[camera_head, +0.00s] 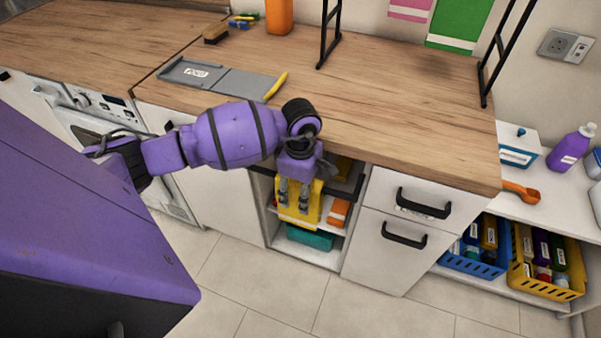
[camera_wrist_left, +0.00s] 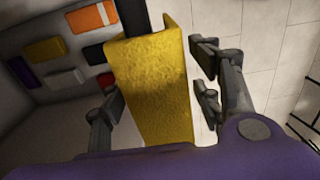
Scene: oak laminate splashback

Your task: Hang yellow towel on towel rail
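The yellow towel (camera_head: 300,212) hangs in front of the open shelf unit below the worktop. In the left wrist view the towel (camera_wrist_left: 158,85) is a long upright yellow piece, its upper end at a dark bar (camera_wrist_left: 134,16), seemingly the towel rail. In the head view the dark rail (camera_head: 350,187) crosses the shelf opening. My left gripper (camera_head: 293,199) points down at the towel. In the wrist view its fingers (camera_wrist_left: 155,95) stand wide apart with the towel between them. Gaps show on the right side; contact on the left is unclear. My right gripper is not in view.
The wooden worktop (camera_head: 400,125) overhangs the unit, close to my left wrist. White drawers (camera_head: 385,248) with black handles stand to the right. The shelves hold an orange box (camera_head: 339,212) and a teal item (camera_head: 310,238). The tiled floor (camera_head: 280,300) in front is clear.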

